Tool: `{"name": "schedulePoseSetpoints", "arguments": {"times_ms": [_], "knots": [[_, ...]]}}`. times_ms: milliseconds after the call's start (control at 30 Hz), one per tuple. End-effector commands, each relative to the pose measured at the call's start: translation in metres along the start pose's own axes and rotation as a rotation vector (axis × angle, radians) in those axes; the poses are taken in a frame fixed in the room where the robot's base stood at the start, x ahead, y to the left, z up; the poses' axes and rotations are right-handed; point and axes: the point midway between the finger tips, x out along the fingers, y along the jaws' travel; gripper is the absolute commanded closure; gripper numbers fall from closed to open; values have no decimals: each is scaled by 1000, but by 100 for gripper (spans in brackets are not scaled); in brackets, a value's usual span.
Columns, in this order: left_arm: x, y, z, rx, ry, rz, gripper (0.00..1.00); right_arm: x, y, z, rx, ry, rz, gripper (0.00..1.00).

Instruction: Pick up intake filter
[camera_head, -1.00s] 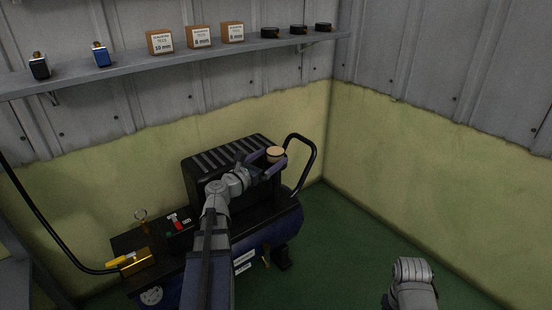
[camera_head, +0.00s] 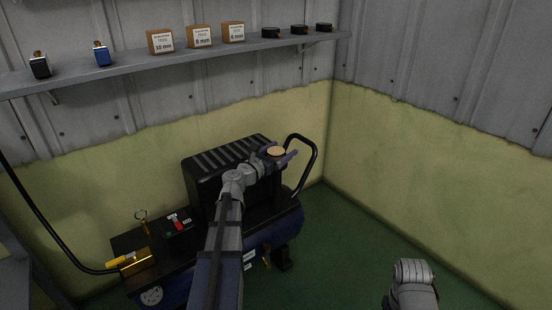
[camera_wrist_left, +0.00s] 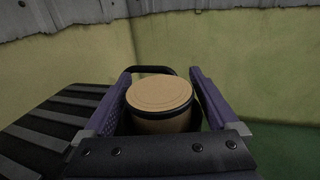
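The intake filter (camera_head: 276,151), a short round cylinder with a tan top, sits at the right end of the black and blue air compressor. In the left wrist view the filter (camera_wrist_left: 160,103) shows a dark band below its tan top. My left gripper (camera_head: 282,151) is open, with one purple finger on each side of the filter. In the left wrist view the gripper (camera_wrist_left: 160,73) shows a gap between the filter and the right finger. The filter's lower part is hidden by the gripper body. My right gripper's fingers are out of view.
The compressor (camera_head: 174,256) has a black ribbed cover (camera_head: 215,160) left of the filter and a curved black handle (camera_head: 313,152) behind it. A wall shelf (camera_head: 190,56) holds boxes, black discs and small blue and black parts. Green floor (camera_head: 345,245) is free to the right.

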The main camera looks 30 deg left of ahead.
Motion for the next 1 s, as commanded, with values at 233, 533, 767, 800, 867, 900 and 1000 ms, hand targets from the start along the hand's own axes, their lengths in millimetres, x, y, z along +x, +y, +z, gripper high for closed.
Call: {"name": "schedulePoseSetpoints", "arguments": {"times_ms": [233,533,767,800,867,900,1000], "knots": [[0,0,0,0,0,0,36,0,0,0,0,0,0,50],[0,0,0,0,0,0,70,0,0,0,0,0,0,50],[0,0,0,0,0,0,82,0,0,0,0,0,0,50],[0,0,0,0,0,0,82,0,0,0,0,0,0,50],[0,0,0,0,0,0,82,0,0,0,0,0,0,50],[0,0,1,0,0,0,82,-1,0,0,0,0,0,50],[0,0,5,0,0,0,82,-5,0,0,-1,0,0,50]]}}
